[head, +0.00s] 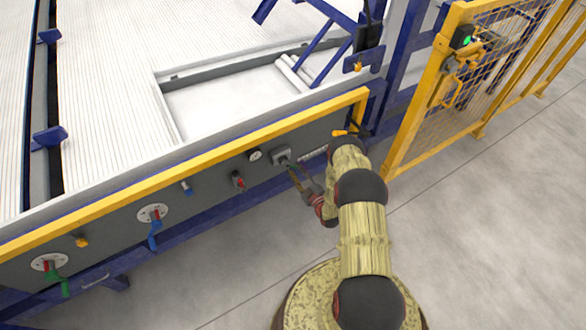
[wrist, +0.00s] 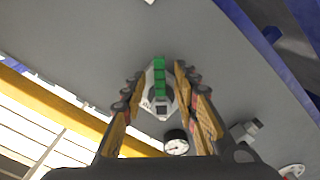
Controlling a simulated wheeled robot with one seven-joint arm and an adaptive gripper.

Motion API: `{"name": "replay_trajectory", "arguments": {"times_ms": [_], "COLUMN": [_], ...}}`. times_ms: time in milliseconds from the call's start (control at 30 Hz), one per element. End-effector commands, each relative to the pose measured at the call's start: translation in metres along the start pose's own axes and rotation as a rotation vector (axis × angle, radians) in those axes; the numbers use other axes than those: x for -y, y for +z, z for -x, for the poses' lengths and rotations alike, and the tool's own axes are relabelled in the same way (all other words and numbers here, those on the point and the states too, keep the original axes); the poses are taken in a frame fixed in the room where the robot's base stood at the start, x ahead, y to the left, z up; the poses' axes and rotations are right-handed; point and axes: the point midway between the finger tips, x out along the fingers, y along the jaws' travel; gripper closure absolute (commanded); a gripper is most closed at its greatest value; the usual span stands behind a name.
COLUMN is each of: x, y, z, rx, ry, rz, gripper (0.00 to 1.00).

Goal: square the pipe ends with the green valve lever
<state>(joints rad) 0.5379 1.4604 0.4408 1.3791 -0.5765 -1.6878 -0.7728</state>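My gripper (head: 294,176) is at the right part of the grey panel, in front of a small square fitting (head: 281,156). In the wrist view my gripper (wrist: 166,68) is open, with its two fingers on either side of a green handle (wrist: 160,80) on a pale mount. A gap shows between the handle and the right finger; contact on the left is unclear. Another green lever (head: 57,283) hangs from a round white plate at the panel's far left, well away from my gripper. The pipe ends cannot be told apart clearly.
A blue lever (head: 154,235), a red knob (head: 238,181) and a dial gauge (head: 255,155) are on the panel. A yellow rail (head: 190,172) runs above them. A yellow mesh fence (head: 430,100) stands right. The floor in front is clear.

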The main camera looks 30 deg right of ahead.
Motion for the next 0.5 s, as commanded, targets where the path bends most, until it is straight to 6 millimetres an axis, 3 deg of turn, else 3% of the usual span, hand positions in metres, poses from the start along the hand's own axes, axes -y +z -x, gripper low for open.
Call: {"name": "replay_trajectory", "arguments": {"times_ms": [200,500], "x": [0.001,0.001], "y": [0.001,0.0], "z": [-0.023,-0.029], "rx": [0.0,0.0], "ry": [-0.001,-0.001], "rz": [0.0,0.0], "gripper": [0.7,0.7]}}
